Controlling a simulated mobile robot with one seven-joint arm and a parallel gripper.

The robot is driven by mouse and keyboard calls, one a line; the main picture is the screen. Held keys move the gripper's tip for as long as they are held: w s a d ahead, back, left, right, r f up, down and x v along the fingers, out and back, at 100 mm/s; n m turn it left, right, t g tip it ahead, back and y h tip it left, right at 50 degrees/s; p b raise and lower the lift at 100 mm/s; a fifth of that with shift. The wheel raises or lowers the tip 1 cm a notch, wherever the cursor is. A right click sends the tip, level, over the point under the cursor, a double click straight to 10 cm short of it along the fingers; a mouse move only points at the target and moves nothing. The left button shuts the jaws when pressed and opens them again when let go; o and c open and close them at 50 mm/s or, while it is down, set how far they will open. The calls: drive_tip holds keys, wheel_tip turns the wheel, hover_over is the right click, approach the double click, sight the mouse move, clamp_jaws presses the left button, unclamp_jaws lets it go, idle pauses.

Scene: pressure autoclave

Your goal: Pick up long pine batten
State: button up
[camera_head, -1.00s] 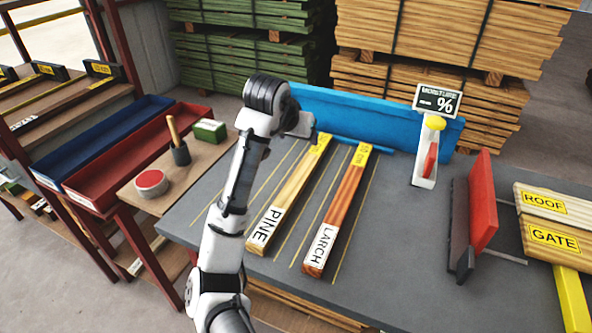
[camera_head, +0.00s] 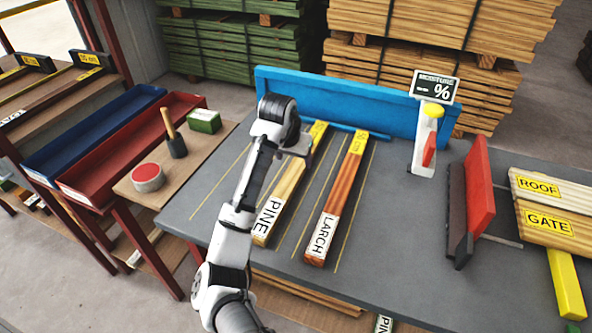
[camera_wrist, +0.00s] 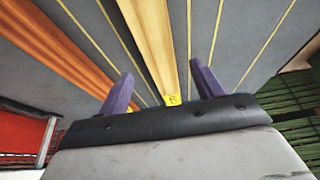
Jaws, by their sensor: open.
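The long pine batten (camera_head: 291,182) lies on the grey bench top, its white PINE label at the near end and a yellow tag at the far end. My gripper (camera_head: 303,150) is over its far half, partly hiding it. In the wrist view my gripper's two purple fingers (camera_wrist: 163,88) are open and spread. The pine batten (camera_wrist: 150,35) runs between them in that picture, with its yellow-tagged end near the palm. I see no contact, and the height gap is unclear. The redder larch batten (camera_head: 340,185) lies parallel on the right, and on the left in the wrist view (camera_wrist: 60,52).
A blue backstop (camera_head: 350,100) stands behind the battens. A moisture meter (camera_head: 426,145) and a red upright plate (camera_head: 478,185) stand to the right. ROOF and GATE boards (camera_head: 550,210) lie at far right. Red (camera_head: 130,150) and blue trays (camera_head: 90,130) are left.

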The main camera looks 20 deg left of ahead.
sight(296, 168)
drive_tip(key=x, duration=0.2)
drive_tip(key=p+x, duration=0.1)
drive_tip(key=x, duration=0.2)
drive_tip(key=shift+s, duration=0.25)
drive_tip(key=c, duration=1.3)
